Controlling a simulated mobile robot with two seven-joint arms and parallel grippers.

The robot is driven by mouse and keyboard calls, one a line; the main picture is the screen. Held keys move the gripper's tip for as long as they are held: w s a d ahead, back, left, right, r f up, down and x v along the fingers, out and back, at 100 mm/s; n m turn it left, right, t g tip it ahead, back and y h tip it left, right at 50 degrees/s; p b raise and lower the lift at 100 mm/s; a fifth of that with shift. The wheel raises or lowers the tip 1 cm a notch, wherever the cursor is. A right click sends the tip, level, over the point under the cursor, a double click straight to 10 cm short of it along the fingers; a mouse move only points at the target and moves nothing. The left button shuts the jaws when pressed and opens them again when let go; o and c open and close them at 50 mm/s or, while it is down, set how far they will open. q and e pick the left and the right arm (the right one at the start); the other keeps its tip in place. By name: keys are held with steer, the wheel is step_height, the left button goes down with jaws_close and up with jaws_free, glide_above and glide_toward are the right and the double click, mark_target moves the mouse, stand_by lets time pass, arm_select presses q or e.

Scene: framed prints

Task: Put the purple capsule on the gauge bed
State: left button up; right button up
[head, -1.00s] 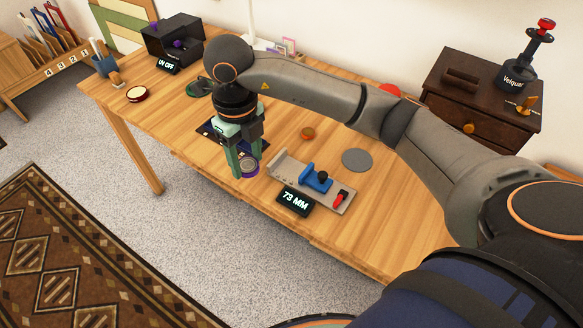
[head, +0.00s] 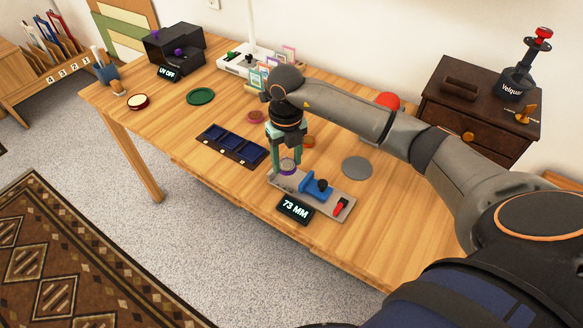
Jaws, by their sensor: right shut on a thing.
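The purple capsule (head: 288,166), a round piece with a purple rim and pale face, is between the fingers of my right gripper (head: 287,163). The gripper is shut on it and points down. A black display (head: 295,208) in front of the gauge reads 73 MM. My left gripper is not in view.
A dark blue compartment tray (head: 232,145) lies left of the gauge. A grey disc (head: 357,167) lies to its right. An orange-brown piece (head: 309,141) sits behind the gripper.

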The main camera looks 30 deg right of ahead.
mark_target(291, 178)
steer(key=shift+w+d+f, duration=0.15)
steer(key=shift+d+f, duration=0.5)
steer(key=shift+f, duration=0.15)
steer(key=shift+d+f, duration=0.15)
steer(key=shift+f, duration=1.55)
steer(key=shift+f, duration=0.15)
steer(key=o, duration=1.3)
steer(key=shift+o, duration=0.2)
